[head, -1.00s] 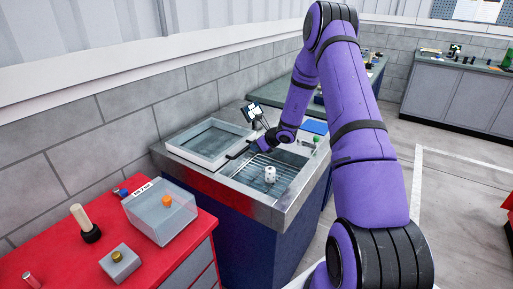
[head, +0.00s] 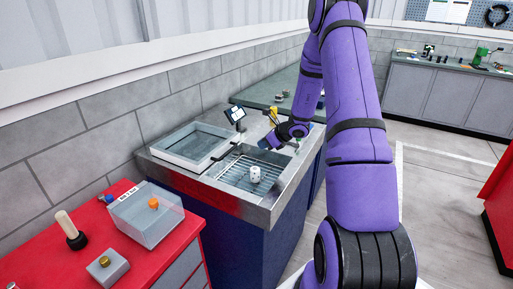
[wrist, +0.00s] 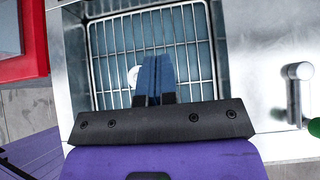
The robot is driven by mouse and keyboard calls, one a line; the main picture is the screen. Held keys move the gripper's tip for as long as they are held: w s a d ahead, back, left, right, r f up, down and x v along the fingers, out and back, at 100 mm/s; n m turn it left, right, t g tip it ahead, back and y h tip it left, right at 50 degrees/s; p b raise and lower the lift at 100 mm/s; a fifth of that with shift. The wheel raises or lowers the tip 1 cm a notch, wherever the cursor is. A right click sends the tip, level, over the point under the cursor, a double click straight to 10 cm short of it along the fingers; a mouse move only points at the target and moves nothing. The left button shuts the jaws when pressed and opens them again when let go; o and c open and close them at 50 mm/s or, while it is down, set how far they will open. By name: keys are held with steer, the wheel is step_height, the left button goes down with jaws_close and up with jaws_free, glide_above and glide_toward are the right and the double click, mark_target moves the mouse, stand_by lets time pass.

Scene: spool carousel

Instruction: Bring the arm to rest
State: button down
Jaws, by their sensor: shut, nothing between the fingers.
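My purple arm reaches from the right side of the head view over a metal sink unit (head: 262,214). My gripper (head: 271,142) is above the sink's back right part, partly hidden by its own wrist. In the wrist view its blue fingers (wrist: 153,62) lie side by side, shut and empty, pointing over the wire rack (wrist: 188,62). A small white spool-like piece (head: 255,174) stands on the rack in the sink. It also shows in the wrist view (wrist: 133,76), just left of the fingers and partly hidden by them. The gripper appears apart from it.
A grey tray (head: 170,157) sits left of the sink. A red bench (head: 40,240) at front left holds a clear bin (head: 140,225), a wooden-handled tool (head: 66,226) and a grey block (head: 107,268). Open floor lies to the right.

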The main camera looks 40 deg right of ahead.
steer(key=shift+s+d+r, duration=0.1)
steer(key=shift+s+r, duration=0.1)
steer(key=shift+r, duration=0.1)
steer(key=s+a+r+n+g+y, duration=0.15)
steer(key=s+a+r+n, duration=0.25)
steer(key=a+r+n, duration=0.55)
steer(key=s+a+r+n+g+y, duration=0.15)
steer(key=s+a+r+n, duration=0.4)
steer(key=a+r, duration=0.65)
steer(key=s+a+r+n+g+h, duration=0.1)
steer(key=s+a+r+n+h, duration=0.1)
steer(key=s+a+r+n, duration=0.25)
steer(key=s+a+r+n+g+h, duration=0.1)
steer(key=s+a+r+n, duration=0.15)
steer(key=s+n, duration=0.4)
steer(key=s+r+n+h, duration=0.1)
steer(key=s+n+h, duration=0.1)
steer(key=s, duration=0.5)
steer(key=s+d+r+n+t+h, duration=0.1)
steer(key=s+r+n+h, duration=0.1)
steer(key=s, duration=0.5)
steer(key=shift+s+d+r+n, duration=0.15)
steer(key=shift+r+n, duration=0.05)
steer(key=shift+n, duration=0.5)
